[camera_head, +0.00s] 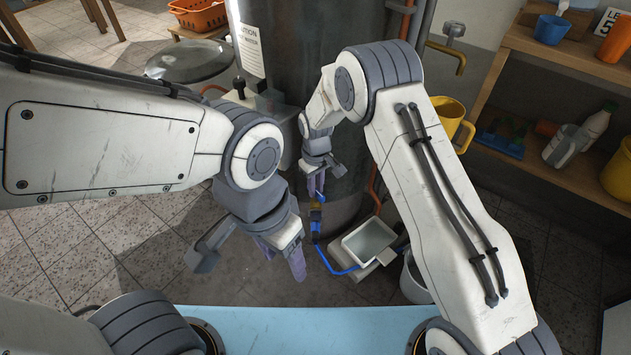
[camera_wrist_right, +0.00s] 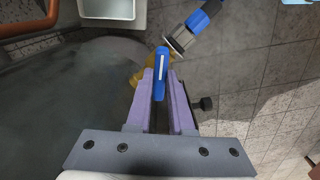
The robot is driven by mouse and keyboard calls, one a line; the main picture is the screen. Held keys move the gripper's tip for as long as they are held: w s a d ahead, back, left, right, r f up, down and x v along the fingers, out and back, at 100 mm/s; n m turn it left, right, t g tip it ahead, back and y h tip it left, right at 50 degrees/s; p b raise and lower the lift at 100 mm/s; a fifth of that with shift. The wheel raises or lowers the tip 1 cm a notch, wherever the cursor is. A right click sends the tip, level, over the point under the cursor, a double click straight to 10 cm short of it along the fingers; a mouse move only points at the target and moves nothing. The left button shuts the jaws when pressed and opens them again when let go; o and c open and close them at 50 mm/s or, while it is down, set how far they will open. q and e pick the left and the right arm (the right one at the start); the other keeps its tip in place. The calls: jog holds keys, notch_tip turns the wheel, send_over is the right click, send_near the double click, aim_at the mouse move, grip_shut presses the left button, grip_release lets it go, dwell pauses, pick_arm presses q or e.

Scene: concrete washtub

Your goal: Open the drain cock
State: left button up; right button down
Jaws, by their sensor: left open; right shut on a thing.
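The drain cock (camera_wrist_right: 139,75) is a brass body low on the grey tank, partly hidden by my fingers in the right wrist view. Its blue lever (camera_wrist_right: 160,72), with a white line along it, stands between the purple fingers of my right gripper (camera_wrist_right: 162,90), which is shut on it. A blue and grey hose connector (camera_wrist_right: 191,31) is at the cock's outlet. In the head view my right gripper (camera_head: 316,182) is at the cock beside the tank (camera_head: 306,50). My left gripper (camera_head: 250,258) is open and empty, lower and to the left of the cock.
Wooden shelves (camera_head: 482,160) stand at the right. Tiled floor (camera_head: 90,255) is free at the left.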

jog(key=m+p, duration=0.2)
jog(key=m, duration=0.1)
jog(key=shift+r, duration=0.15)
jog(key=shift+w+m+p, duration=0.1)
jog(key=shift+m+p, duration=0.85)
jog(key=shift+m, duration=0.75)
jog(key=c, duration=0.8)
grip_release()
notch_tip(320, 180, up, 10)
jog(key=p, duration=0.2)
jog(key=shift+p, duration=0.3)
jog(key=shift+r, duration=0.2)
